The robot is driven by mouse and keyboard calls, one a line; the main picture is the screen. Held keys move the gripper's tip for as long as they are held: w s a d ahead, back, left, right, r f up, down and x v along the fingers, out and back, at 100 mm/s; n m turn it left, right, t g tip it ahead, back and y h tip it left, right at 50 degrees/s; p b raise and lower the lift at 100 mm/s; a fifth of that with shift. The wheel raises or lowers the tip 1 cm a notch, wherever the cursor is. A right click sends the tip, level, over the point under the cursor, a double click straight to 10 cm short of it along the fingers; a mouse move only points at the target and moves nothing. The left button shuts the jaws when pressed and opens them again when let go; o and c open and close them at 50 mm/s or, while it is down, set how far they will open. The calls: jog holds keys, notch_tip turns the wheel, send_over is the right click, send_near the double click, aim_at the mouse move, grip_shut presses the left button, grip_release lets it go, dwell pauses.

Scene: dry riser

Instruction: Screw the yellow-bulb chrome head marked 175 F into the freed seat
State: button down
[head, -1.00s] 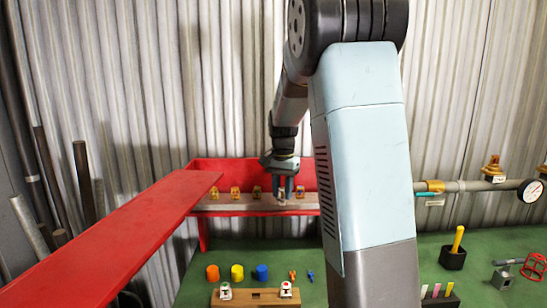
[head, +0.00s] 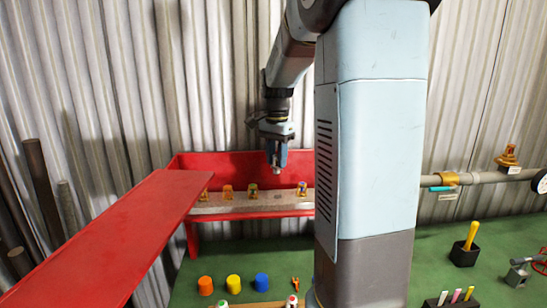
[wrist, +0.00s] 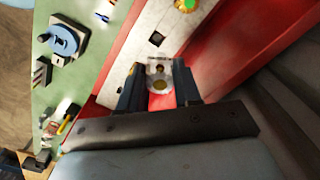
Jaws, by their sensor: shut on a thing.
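My gripper (head: 276,166) is shut on a small chrome head (wrist: 160,71), whose yellow part shows between the fingers in the wrist view. Its marking is too small to read. In the head view my gripper hangs above the pale pipe rail (head: 264,202), with the head apart from it. An empty seat, a dark opening (wrist: 157,39), shows in the rail in the wrist view, just beyond the fingertips. Brass heads stand along the rail, one (head: 252,189) left of the seat and one (head: 302,188) right of it.
A red backboard (head: 225,162) rises behind the rail, and a long red panel (head: 110,240) slopes at left. Orange, yellow and blue cups (head: 262,282) stand on the green bench below. Two heads, one green (head: 222,304) and one red (head: 292,300), stand at the bottom edge.

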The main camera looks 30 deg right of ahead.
aim_at(278, 173)
jog(key=shift+s+d, duration=0.1)
jog(key=shift+s+f, duration=0.1)
jog(key=shift+f, duration=2.65)
jog(key=shift+f, duration=1.6)
jog(key=m, duration=0.4)
jog(key=shift+m, duration=0.9)
